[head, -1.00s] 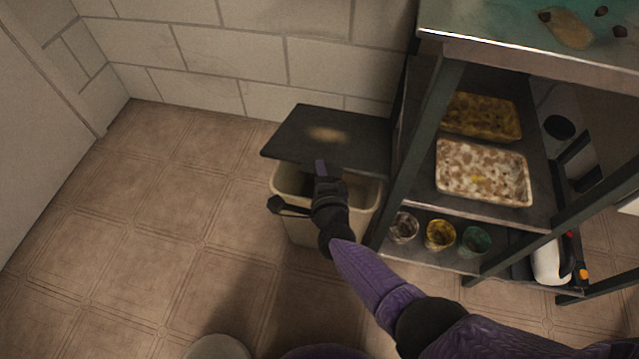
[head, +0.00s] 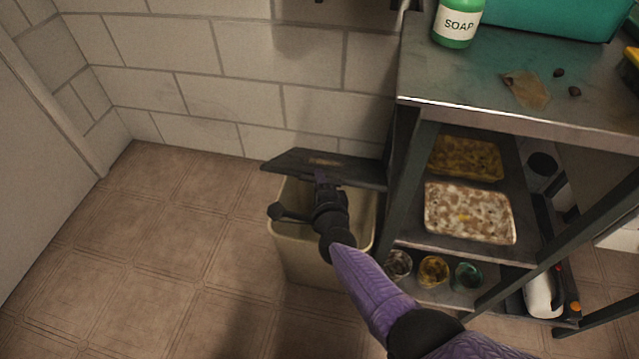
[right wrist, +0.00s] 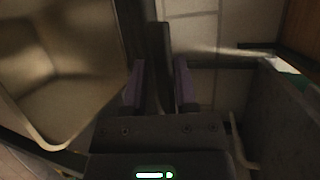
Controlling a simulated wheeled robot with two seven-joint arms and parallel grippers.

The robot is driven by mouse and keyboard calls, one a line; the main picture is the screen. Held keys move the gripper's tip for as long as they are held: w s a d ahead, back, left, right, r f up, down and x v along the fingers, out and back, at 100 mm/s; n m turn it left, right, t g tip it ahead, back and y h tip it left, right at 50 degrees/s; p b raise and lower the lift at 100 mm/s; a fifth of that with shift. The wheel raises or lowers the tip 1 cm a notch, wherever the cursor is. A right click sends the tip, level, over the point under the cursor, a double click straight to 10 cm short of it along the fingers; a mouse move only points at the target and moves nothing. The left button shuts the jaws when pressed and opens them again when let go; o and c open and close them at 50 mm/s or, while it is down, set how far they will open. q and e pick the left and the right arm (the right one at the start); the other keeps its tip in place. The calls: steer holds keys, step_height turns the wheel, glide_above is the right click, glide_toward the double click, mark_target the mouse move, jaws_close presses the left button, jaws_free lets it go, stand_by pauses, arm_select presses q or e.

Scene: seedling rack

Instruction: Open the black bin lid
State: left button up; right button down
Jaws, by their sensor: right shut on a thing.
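The bin's mouth is partly open to view. My right gripper (head: 322,178) is shut on the lid's near edge. In the right wrist view, the purple fingers (right wrist: 160,88) stand on both sides of the dark lid edge (right wrist: 159,45). The bin's inside (right wrist: 60,75) shows at the left there and looks empty where visible. My left gripper is not in view.
A metal rack (head: 470,115) stands close to the right of the bin. It holds trays (head: 468,212), small cups (head: 433,271) and a soap bottle (head: 458,22). A tiled wall (head: 240,90) is behind. The floor at left (head: 150,255) is clear.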

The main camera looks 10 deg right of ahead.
steer(key=c, duration=0.8)
jaws_free()
steer(key=shift+w+d, duration=0.1)
steer(key=shift+w, duration=0.05)
steer(key=shift+o, duration=0.2)
arm_select(q)
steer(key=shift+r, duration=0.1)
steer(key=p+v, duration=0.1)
steer(key=p, duration=0.1)
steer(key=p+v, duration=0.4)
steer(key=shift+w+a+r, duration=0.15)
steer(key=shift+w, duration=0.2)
arm_select(e)
steer(key=v, duration=1)
